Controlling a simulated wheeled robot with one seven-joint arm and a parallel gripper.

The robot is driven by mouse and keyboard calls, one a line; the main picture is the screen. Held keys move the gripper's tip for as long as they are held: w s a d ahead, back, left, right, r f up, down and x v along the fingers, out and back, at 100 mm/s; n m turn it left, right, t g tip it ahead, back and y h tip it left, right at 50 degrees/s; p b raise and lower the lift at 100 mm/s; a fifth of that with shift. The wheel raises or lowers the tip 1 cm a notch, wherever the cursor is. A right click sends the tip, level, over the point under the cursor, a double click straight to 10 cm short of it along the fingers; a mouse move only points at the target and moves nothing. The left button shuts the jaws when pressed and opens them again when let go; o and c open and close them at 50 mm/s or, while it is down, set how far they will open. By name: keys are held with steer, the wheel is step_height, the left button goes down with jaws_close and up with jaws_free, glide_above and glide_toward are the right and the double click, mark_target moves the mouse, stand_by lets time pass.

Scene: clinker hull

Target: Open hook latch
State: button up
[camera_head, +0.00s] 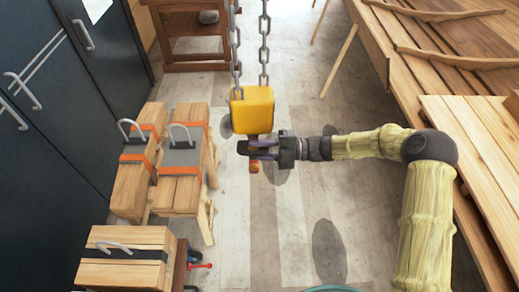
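A yellow hook block (252,110) hangs from two chains in the middle of the view. A small orange-brown part of the hook (254,167) shows below it. The latch itself is too small and too covered to make out. My gripper (254,150) comes in from the right, just under the yellow block, with its dark fingers pointing left across the hook. The fingers overlap the hook in the picture. Whether they touch it, or are closed on any part of it, cannot be told.
Wooden blocks with grey tops, orange straps and metal handles (181,156) stand at left beside dark cabinets (52,110). Another handled wooden block (125,258) is at lower left. The planked hull (410,50) fills the right. Grey floor (270,225) below the hook is mostly clear.

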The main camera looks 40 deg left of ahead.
steer(key=shift+f, duration=0.1)
steer(key=shift+w+d+b, duration=0.2)
steer(key=shift+b, duration=0.1)
steer(key=b+v, duration=0.7)
steer(key=v, duration=1)
